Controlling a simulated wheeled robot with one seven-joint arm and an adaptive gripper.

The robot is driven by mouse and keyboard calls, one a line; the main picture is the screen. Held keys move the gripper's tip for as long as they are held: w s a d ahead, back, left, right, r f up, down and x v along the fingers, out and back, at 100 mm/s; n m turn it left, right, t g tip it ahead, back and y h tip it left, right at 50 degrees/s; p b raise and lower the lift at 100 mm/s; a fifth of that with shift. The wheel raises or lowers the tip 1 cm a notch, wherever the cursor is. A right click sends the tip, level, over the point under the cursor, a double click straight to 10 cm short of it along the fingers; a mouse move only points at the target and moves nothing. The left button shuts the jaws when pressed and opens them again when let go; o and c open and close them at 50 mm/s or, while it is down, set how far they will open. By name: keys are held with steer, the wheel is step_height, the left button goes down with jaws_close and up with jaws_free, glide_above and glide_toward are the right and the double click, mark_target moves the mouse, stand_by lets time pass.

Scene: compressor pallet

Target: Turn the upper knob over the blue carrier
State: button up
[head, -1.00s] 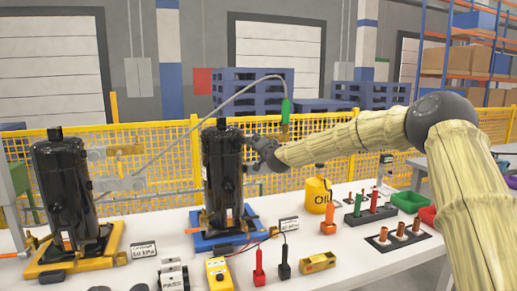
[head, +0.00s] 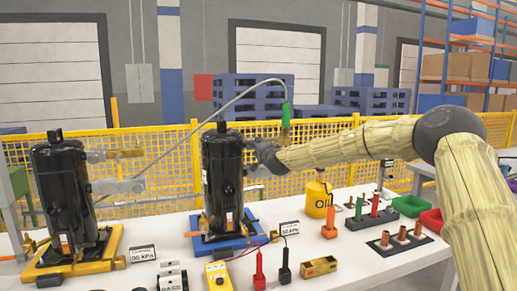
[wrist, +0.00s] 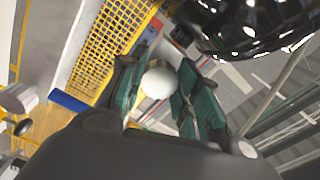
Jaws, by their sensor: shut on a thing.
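The blue carrier (head: 202,245) lies on the table with a black compressor (head: 220,180) standing upright on it. My gripper (head: 256,145) is at the right side of this compressor's upper part. In the wrist view, the green finger pads of my gripper (wrist: 157,92) are shut on a pale round knob (wrist: 158,82), with one pad on each side. The black compressor shell (wrist: 250,25) fills the top right of that view. In the head view the upper knob is hidden by my gripper, and its angle cannot be told.
A second black compressor (head: 68,190) stands on a yellow carrier (head: 45,275) at left. A grey hose with a green fitting (head: 285,108) arches above my gripper. A yellow oil can (head: 318,198) and several small tools stand right, below my forearm. A yellow fence runs behind.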

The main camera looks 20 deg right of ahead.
steer(key=o, duration=1)
steer(key=shift+f, duration=0.2)
steer(key=shift+r, duration=0.1)
steer(key=shift+s, duration=0.1)
steer(key=s, duration=1.1)
steer(key=shift+s+d, duration=0.3)
steer(key=shift+s, duration=0.1)
